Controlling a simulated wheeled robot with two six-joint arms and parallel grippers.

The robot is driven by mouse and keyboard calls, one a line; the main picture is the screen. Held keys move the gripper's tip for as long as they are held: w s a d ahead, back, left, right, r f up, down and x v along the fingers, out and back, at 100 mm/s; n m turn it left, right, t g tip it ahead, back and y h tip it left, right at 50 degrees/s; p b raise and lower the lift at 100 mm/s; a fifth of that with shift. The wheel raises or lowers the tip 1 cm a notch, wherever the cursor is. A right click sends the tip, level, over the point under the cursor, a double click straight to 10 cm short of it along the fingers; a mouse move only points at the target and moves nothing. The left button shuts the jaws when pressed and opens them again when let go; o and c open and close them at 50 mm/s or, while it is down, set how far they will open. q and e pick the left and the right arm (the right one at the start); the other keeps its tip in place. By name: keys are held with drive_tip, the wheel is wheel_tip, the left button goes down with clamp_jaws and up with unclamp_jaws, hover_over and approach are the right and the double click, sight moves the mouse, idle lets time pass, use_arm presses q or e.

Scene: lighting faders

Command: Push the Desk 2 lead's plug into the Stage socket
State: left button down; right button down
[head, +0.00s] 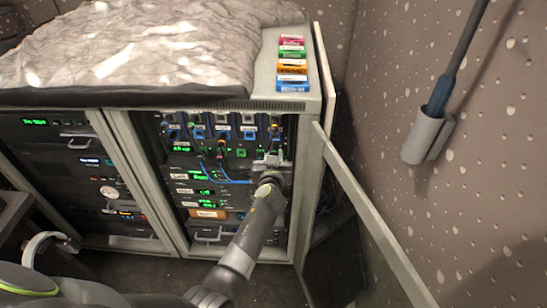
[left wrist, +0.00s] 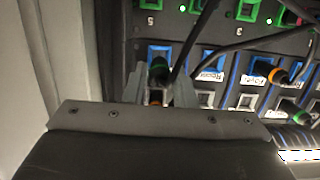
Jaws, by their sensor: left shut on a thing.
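My left gripper (head: 270,163) is at the right side of the open rack's patch panel (head: 213,130). In the left wrist view its fingers (left wrist: 159,92) are shut on a dark plug (left wrist: 157,70) with a black lead running up from it. A blue-framed socket (left wrist: 158,50) lies just beyond the plug. I cannot tell whether the plug is in it or in front of it. The socket labels are too small or blurred to pick out Stage, and no Desk 2 tag is readable. My right gripper is not in view.
An orange-ringed plug (left wrist: 278,75) and a green-ringed plug (left wrist: 288,114) sit in nearby sockets. Black leads cross the panel. The rack door (head: 370,215) stands open at right. Coloured labelled blocks (head: 291,67) and a grey cover (head: 150,45) lie on top.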

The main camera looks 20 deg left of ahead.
sight(275, 143)
use_arm(q)
drive_tip(key=shift+r+b+x, duration=0.1)
drive_tip(key=shift+b+x, duration=0.45)
drive_tip(key=shift+x, duration=0.15)
drive_tip(key=shift+r+b+x, duration=0.15)
drive_tip(key=shift+b+x, duration=0.4)
drive_tip(key=shift+x, duration=0.1)
idle(2.1)
drive_tip(key=shift+w+a+b, duration=0.2)
drive_tip(key=shift+w+b, duration=0.5)
drive_tip(key=shift+b, duration=0.05)
idle(1.8)
drive_tip(key=shift+r, duration=0.3)
idle(0.5)
drive_tip(key=c, duration=1.5)
unclamp_jaws()
drive_tip(key=shift+w, duration=0.1)
drive_tip(key=o, duration=0.4)
drive_tip(key=shift+w+f, duration=0.1)
drive_tip(key=shift+f, duration=0.15)
